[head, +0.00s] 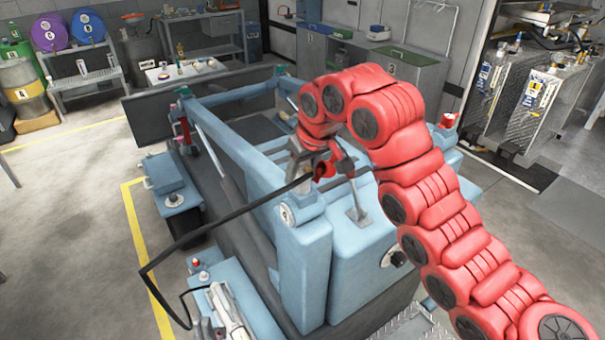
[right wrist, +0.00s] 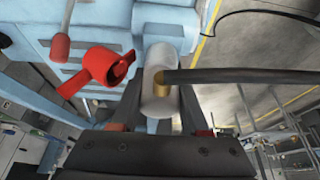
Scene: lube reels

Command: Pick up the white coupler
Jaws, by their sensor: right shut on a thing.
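The white coupler (right wrist: 158,98) is a pale cylinder in the right wrist view, with a brass fitting and a black hose on its side. My right gripper (right wrist: 155,120) is shut on it, one dark finger on each side. In the head view my red arm comes in from the right, and its gripper (head: 305,155) is by the top of the blue frame; the coupler is too small or hidden to make out there. I see no left gripper in either view.
A red flared part (right wrist: 105,68) is beside the coupler. The black hose (head: 220,215) hangs in a loop to the lower left. The blue machine frame (head: 305,250) stands under my gripper. Cabinets (head: 395,65) stand behind. Open floor (head: 75,230) lies left.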

